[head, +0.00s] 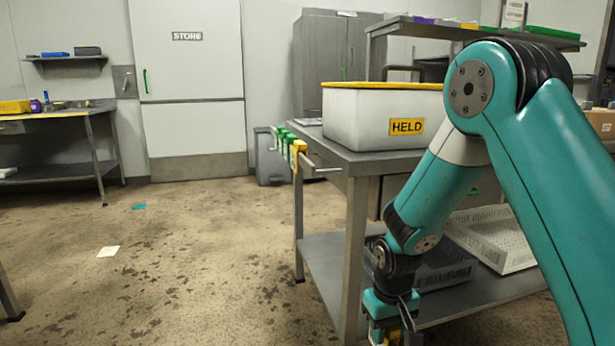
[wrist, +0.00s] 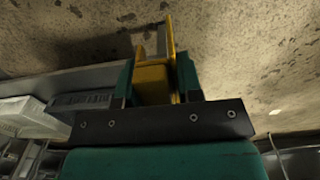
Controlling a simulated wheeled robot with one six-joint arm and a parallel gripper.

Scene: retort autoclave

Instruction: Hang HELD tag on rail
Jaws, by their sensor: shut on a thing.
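My gripper (head: 390,328) is low beside the near leg of the steel bench, at the bottom edge of the head view. In the wrist view my gripper (wrist: 155,78) is shut on a yellow tag (wrist: 153,84), with one teal finger on each side. In the head view only a little yellow of the tag (head: 393,336) shows, and its lettering is hidden. The rail (head: 322,170) sticks out along the bench's left side, above and left of my gripper. Several green tags and a yellow tag (head: 298,148) hang along it. My gripper is apart from the rail.
A white bin (head: 355,120) with a yellow rim and a HELD label stands on the bench (head: 385,159). The lower shelf (head: 325,262) holds a dark crate (head: 445,270) and a white crate (head: 490,240). The floor left of the bench is mostly clear.

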